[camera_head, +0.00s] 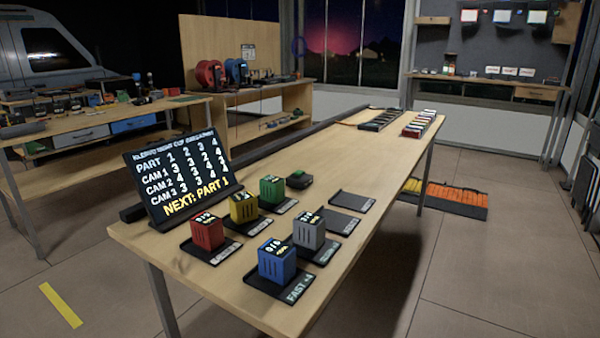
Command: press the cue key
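A small dark, low object (299,180) with a greenish top sits on the wooden table behind the green block; it may be the cue key, but no label on it can be read. A black sign (160,213) stands tilted at the table's left, with rows for CAM 1 to CAM 3 and a yellow bottom line ending in PART 1. Red (207,232), yellow (243,206), green (272,191), grey (309,231) and blue (277,262) blocks stand on black labelled trays. Neither of my grippers is in view.
A side bench (60,130) is at left, a shelf (490,80) at back, an orange-filled mat (455,195) on the floor.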

